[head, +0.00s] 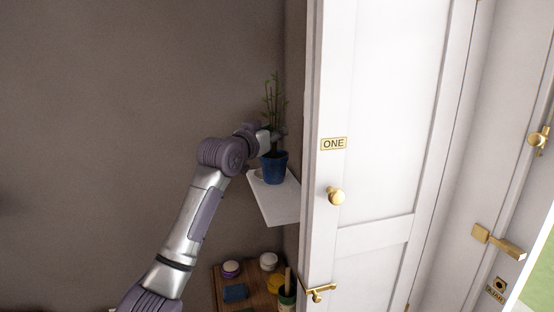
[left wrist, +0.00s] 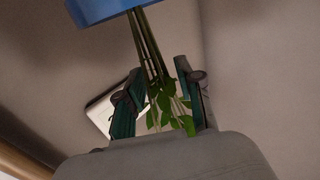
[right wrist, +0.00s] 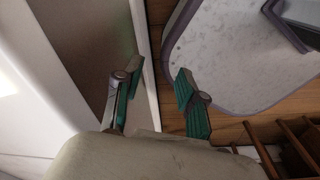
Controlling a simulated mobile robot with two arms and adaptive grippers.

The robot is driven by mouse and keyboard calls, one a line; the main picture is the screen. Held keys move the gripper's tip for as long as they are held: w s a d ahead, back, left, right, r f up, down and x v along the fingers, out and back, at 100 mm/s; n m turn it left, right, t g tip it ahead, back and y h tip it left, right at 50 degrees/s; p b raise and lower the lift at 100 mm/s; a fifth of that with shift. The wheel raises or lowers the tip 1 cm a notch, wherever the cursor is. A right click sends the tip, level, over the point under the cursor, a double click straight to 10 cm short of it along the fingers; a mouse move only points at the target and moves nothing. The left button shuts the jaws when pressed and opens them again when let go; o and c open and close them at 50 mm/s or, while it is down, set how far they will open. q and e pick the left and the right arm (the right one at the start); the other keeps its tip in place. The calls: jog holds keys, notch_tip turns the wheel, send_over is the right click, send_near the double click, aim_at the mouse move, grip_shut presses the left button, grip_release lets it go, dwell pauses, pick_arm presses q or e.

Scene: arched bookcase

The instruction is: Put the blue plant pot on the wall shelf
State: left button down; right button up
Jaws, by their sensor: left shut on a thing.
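The blue plant pot (head: 275,167) is upright in the head view, with a tall green plant rising from it. My left gripper (head: 273,138) is at the plant just above the pot rim, shut on its stems. In the left wrist view the stems run between the fingers of my left gripper (left wrist: 160,88), with the blue pot (left wrist: 105,8) at the top edge. The white wall shelf (head: 275,207) lies directly under the pot; I cannot tell if they touch. My right gripper (right wrist: 155,88) shows only in its wrist view, fingers apart and empty.
A tall white door (head: 380,110) marked ONE, with a brass knob (head: 336,196), stands close right of the shelf. Below is a wooden surface (head: 262,292) with several small jars. A speckled grey-rimmed panel (right wrist: 225,55) is near my right gripper. The wall left is bare.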

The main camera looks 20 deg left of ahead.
aim_at(270, 154)
pick_arm(q)
jog(key=shift+s+f, duration=0.1)
jog(key=shift+f, duration=0.7)
notch_tip(270, 154, down, 3)
jog(key=shift+f+p, duration=0.1)
jog(key=shift+p, duration=0.45)
jog(key=shift+f, duration=0.35)
jog(key=c, duration=1.2)
grip_release()
jog(key=shift+f, duration=0.25)
jog(key=o, duration=0.5)
jog(key=shift+c, duration=0.2)
jog(key=shift+r, duration=0.1)
jog(key=shift+r, duration=0.1)
